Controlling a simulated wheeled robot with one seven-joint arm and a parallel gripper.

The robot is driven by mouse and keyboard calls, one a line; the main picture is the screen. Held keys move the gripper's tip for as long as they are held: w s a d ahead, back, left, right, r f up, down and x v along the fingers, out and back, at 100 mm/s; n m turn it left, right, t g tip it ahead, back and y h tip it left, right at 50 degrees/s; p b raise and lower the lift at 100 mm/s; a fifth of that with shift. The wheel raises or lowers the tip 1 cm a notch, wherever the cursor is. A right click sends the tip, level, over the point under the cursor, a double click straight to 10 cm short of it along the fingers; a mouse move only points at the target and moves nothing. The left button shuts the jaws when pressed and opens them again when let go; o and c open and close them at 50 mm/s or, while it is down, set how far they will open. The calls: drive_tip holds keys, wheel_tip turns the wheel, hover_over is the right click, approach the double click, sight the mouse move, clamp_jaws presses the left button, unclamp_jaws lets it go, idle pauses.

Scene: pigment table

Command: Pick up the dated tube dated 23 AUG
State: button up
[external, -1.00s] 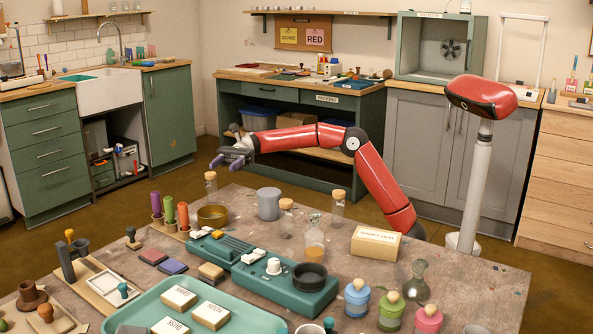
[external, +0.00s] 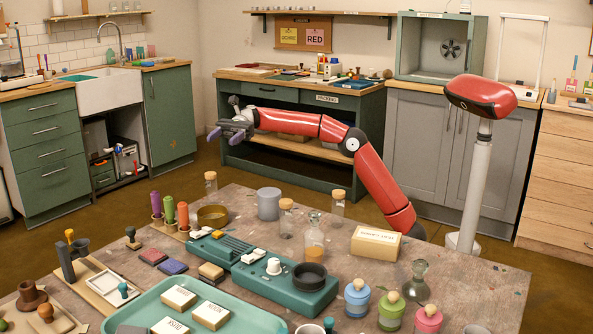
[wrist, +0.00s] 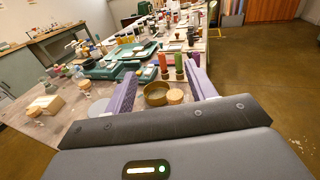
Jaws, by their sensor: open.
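Coloured tubes stand upright in small holders at the table's left edge in the external view: one at the left (external: 156,204), a green tube (external: 169,209) and an orange-red tube (external: 183,214). In the wrist view a red tube (wrist: 163,63) and a green tube (wrist: 180,66) show between the fingers, beyond a round brass-coloured dish (wrist: 156,95). No date is readable, so I cannot tell which is 23 AUG. My gripper (external: 216,135) is open and empty, raised beyond the table's far edge; its purple fingers (wrist: 160,78) also show in the wrist view.
Cork-stoppered glass jars (external: 286,217) and a grey cylinder (external: 268,204) stand near the table's far edge. A teal device (external: 263,276), a teal tray (external: 152,312) and a labelled box (external: 376,242) crowd the table. The floor beside the table is clear.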

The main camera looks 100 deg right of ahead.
drive_tip(key=s+a+f+n+g+h, duration=0.1)
drive_tip(key=s+a+n+g, duration=0.15)
drive_tip(key=a, duration=0.45)
drive_tip(key=s+a+f+n+g+h, duration=0.1)
drive_tip(key=s+a+n+g+h, duration=0.1)
drive_tip(key=a+n, duration=0.3)
drive_tip(key=n+h+p, duration=0.1)
drive_tip(key=n+h, duration=1.1)
drive_tip(key=n, duration=0.4)
approach(336, 205)
drive_tip(key=shift+w+d+r+m+t, duration=0.15)
drive_tip(key=shift+w+d+r+t, duration=0.1)
drive_tip(key=shift+r, duration=0.2)
drive_tip(key=shift+w+d+r+m+t, duration=0.15)
drive_tip(key=shift+d+r, duration=0.1)
drive_tip(key=shift+r, duration=0.25)
drive_tip(key=f, duration=0.4)
drive_tip(key=shift+s+d, duration=0.4)
drive_tip(key=x, duration=0.5)
drive_tip(key=b+x, duration=0.1)
drive_tip(key=x, duration=0.2)
drive_tip(key=shift+s+a+f, duration=0.2)
drive_tip(key=shift+a+f, duration=0.15)
drive_tip(key=shift+f, duration=0.05)
